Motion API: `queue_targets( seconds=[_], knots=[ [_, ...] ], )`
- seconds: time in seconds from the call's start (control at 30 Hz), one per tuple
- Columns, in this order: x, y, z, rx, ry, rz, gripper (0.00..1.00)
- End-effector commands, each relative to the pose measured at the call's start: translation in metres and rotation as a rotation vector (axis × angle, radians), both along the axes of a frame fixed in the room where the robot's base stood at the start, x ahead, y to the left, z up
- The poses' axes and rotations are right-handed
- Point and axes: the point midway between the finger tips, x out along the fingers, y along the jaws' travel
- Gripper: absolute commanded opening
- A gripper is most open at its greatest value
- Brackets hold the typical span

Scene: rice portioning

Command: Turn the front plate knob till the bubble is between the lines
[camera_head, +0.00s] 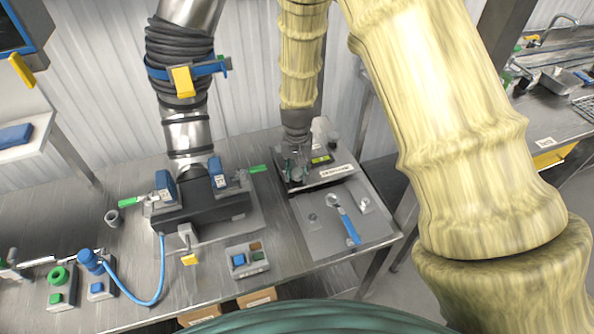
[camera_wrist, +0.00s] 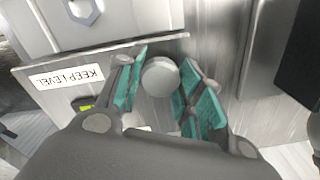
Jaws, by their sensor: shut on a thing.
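The round grey front plate knob (camera_wrist: 160,77) sits between the teal-padded fingers of my gripper (camera_wrist: 158,88) in the wrist view. The fingers are shut on it, one on each side. In the head view my gripper (camera_head: 297,170) reaches down at the near left part of the plate and hides the knob. The yellow-green bubble level (camera_head: 320,159) lies on the plate. A white KEEP LEVEL label (camera_wrist: 68,78) is on the plate's edge.
A blue-handled wrench (camera_head: 345,222) lies on the grey panel (camera_head: 318,238) in front of the plate. To the left stand a pipe fixture with blue clamps (camera_head: 165,186) and a small button box (camera_head: 247,260). A blue hose (camera_head: 160,275) lies on the bench.

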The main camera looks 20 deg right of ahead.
Motion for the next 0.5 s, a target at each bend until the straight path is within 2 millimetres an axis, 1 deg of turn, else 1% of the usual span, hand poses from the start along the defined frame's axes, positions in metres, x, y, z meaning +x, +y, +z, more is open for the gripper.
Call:
queue_targets(
  seconds=[0.37, 0.4, 0.47, 0.5],
  knots=[
    [0.0015, -0.0004, 0.0012, 0.0, -0.003, -0.003, 0.13],
    [0.0015, -0.0005, 0.0012, 0.0, -0.003, -0.003, 0.44],
    [0.0014, -0.0004, 0.0011, 0.0, -0.003, -0.003, 0.55],
    [0.0013, -0.0003, 0.001, 0.0, -0.003, -0.003, 0.58]
  ],
)
